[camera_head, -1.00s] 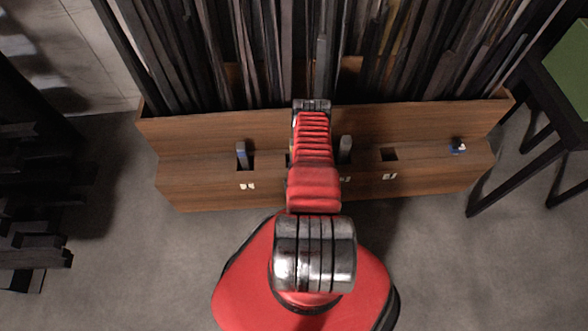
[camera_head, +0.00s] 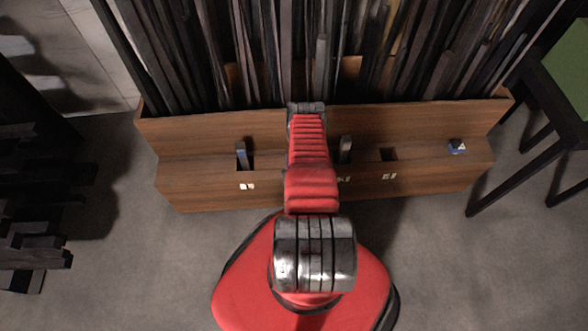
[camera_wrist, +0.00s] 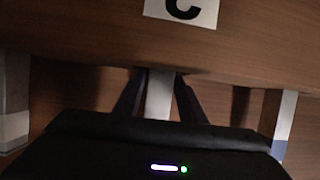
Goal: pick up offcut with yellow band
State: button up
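In the wrist view, the two dark fingers of my gripper (camera_wrist: 160,98) stand on either side of a pale upright offcut (camera_wrist: 160,92). I cannot tell whether they press on it or only surround it. My gripper body covers its lower part, and no yellow band shows on it. Another offcut (camera_wrist: 14,95) with a whitish band stands at the left edge, and one with a bluish band (camera_wrist: 284,118) at the right. In the head view, my arm hides my gripper and the middle of the wooden rack (camera_head: 215,193). A blue-banded offcut (camera_head: 242,157) and a grey offcut (camera_head: 345,148) stand in slots beside it.
An empty slot (camera_head: 388,155) and a small blue-and-white object (camera_head: 457,147) are on the rack's right. Dark upright strips (camera_head: 190,60) crowd behind it. A green-topped stool (camera_head: 570,65) stands at right, and dark stacked pieces (camera_head: 35,235) at left.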

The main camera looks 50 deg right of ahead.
jog(key=shift+c, duration=0.3)
grip_shut()
dwell(0.5)
dwell(0.9)
